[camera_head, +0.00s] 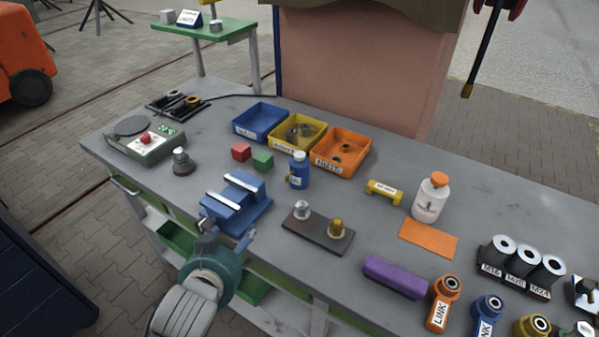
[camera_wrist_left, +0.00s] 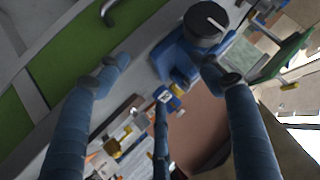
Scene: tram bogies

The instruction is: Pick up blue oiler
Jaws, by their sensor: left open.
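The blue oiler (camera_head: 298,171) is a small blue bottle with a pale cap and a label. It stands upright on the grey workbench, in front of the yellow bin and right of the blue vise. My left gripper (camera_head: 208,236) is at the bench's front edge, by the near end of the vise, apart from the oiler. In the left wrist view its blue fingers (camera_wrist_left: 165,76) are spread and empty. A small blue thing with a white label (camera_wrist_left: 168,97) near the middle finger looks like the oiler, partly covered. My right gripper is not in view.
The blue vise (camera_head: 236,203) stands between my left gripper and the oiler. Red (camera_head: 241,152) and green (camera_head: 263,160) cubes lie left of the oiler. A dark plate (camera_head: 318,232) with two fittings lies in front. Blue, yellow and orange bins (camera_head: 341,170) stand behind.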

